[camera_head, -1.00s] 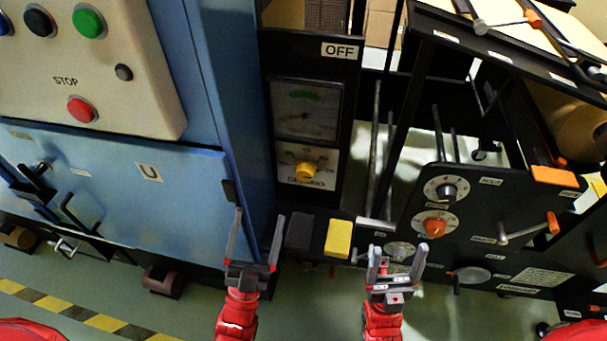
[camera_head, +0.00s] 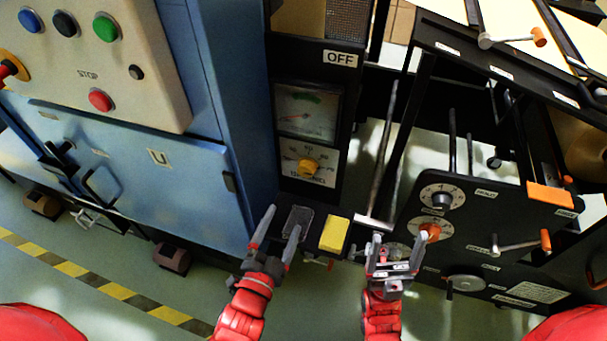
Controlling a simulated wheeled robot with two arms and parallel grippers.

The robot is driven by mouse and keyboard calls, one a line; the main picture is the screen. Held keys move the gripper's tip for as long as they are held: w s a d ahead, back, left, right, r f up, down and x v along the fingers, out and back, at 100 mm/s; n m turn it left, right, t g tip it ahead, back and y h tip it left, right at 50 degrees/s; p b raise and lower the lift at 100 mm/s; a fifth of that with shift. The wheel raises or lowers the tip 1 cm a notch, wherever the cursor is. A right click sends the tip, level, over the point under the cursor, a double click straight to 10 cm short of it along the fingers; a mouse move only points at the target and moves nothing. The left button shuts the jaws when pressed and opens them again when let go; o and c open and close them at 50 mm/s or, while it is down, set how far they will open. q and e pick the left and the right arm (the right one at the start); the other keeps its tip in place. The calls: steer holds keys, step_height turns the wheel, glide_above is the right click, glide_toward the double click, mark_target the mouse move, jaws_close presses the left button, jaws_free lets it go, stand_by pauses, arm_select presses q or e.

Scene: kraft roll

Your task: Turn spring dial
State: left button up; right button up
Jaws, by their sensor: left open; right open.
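Several dials are in view, and their labels are too small to read, so I cannot tell which is the spring dial. A yellow knob (camera_head: 307,166) sits on a white scale plate below a gauge. My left gripper (camera_head: 280,227) is open and empty, below the yellow knob and in front of a dark pad. My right gripper (camera_head: 398,243) is open and empty, just left of the orange knob, partly hiding a grey dial behind it.
A blue cabinet (camera_head: 150,180) with a push-button box (camera_head: 110,100) stands at left. Cranks (camera_head: 515,245) with orange handles stick out from the black frame at right. Striped tape (camera_head: 100,288) crosses the floor.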

arm_select(q)
steer(key=b, duration=0.4)
glide_toward(304, 173)
steer(key=x, duration=0.9)
steer(key=shift+w+d, duration=0.15)
steer(key=shift+w, duration=0.1)
steer(key=shift+r, duration=0.1)
jaws_close()
